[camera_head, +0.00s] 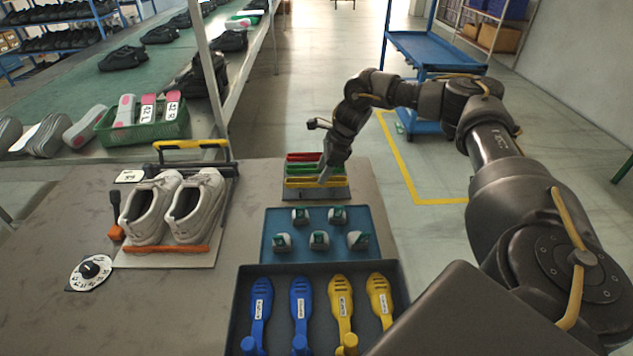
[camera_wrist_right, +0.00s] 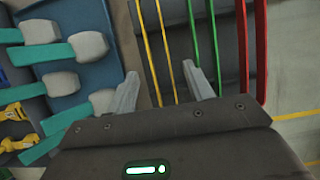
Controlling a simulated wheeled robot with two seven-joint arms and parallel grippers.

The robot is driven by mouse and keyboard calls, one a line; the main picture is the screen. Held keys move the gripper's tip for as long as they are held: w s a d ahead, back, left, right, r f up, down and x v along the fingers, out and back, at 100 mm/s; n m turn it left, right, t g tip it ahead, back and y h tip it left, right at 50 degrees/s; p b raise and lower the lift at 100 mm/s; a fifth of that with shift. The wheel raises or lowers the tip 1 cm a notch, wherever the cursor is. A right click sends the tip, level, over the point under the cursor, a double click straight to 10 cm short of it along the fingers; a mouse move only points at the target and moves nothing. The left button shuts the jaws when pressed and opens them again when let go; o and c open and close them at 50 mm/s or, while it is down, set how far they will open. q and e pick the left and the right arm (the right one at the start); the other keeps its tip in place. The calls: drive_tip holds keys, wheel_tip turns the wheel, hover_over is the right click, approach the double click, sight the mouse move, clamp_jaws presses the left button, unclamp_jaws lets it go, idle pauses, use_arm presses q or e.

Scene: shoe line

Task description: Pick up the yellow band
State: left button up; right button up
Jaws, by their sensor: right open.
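The yellow band (camera_head: 301,182) is the nearest of three coloured bands on a dark rack (camera_head: 335,194) at the table's far right edge. In the right wrist view the yellow band (camera_wrist_right: 165,45) shows as two thin strands. My right gripper (camera_head: 324,180) is at the rack, over the right part of the yellow band. It is open, and in the right wrist view its fingertips (camera_wrist_right: 160,70) lie on either side of the yellow strands, with nothing held. Whether the fingers touch the band is unclear. My left gripper is out of view.
Green (camera_head: 298,169) and red (camera_head: 302,156) bands sit just behind the yellow one. A blue tray (camera_head: 276,250) of white and teal pieces is nearer, then a dark tray of blue and yellow tools. White shoes (camera_head: 196,205) stand left. Floor lies right.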

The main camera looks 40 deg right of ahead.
drive_tip(key=shift+x, duration=1.2)
drive_tip(key=shift+w+f, duration=0.15)
drive_tip(key=shift+f, duration=0.05)
drive_tip(key=c, duration=1)
drive_tip(key=shift+c, duration=0.3)
drive_tip(key=shift+r, duration=0.45)
wheel_tip(320, 180, up, 2)
drive_tip(key=shift+r+b, duration=0.15)
drive_tip(key=shift+b, duration=0.2)
use_arm(q)
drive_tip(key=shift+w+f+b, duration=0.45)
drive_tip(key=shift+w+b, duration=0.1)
drive_tip(key=shift+b, duration=0.15)
use_arm(e)
drive_tip(key=s+a+r, duration=0.9)
drive_tip(key=a, duration=0.1)
drive_tip(key=shift+s+r, duration=0.4)
